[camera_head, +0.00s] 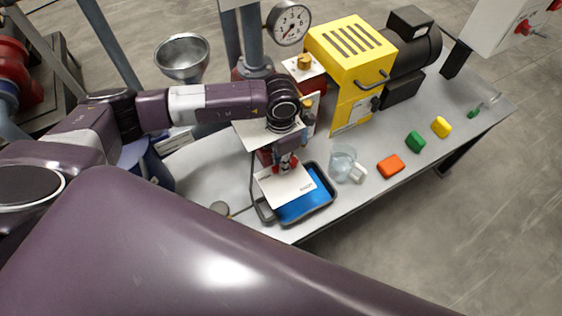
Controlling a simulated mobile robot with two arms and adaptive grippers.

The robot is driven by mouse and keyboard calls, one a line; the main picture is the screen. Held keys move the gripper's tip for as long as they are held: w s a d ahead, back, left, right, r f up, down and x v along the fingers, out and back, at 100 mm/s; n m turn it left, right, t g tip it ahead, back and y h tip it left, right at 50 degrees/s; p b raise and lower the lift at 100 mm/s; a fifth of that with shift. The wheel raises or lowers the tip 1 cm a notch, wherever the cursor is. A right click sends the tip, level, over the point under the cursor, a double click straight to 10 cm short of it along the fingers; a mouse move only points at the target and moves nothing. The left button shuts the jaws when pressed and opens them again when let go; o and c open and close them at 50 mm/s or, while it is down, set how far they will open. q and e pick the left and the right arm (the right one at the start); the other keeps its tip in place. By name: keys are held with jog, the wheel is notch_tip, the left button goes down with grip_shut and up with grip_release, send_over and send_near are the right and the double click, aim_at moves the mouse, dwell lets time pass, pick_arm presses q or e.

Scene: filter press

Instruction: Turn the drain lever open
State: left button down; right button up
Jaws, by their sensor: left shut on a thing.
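My left gripper (287,166) reaches in from the left and points down at the front of the press, shut on a white sheet (282,187) with small dark print. The sheet lies over part of the tray as seen from above; I cannot tell whether it touches it. The black-rimmed tray (322,208) has a blue inside and stands at the table's front edge. Red parts show around the fingertips, but no drain lever can be made out clearly; my arm and gripper hide much of the press. My right gripper is not in view.
A clear beaker (342,163) and a white piece (357,174) stand right of the tray. Orange (390,166), green (415,141) and yellow (441,127) blocks lie further right. A yellow machine housing (352,47), a gauge (289,22) and a metal funnel (182,57) stand behind.

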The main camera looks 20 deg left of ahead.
pick_arm(q)
jog(key=shift+w+r, duration=0.1)
jog(key=c, duration=1.8)
grip_release()
jog(key=shift+c, duration=0.2)
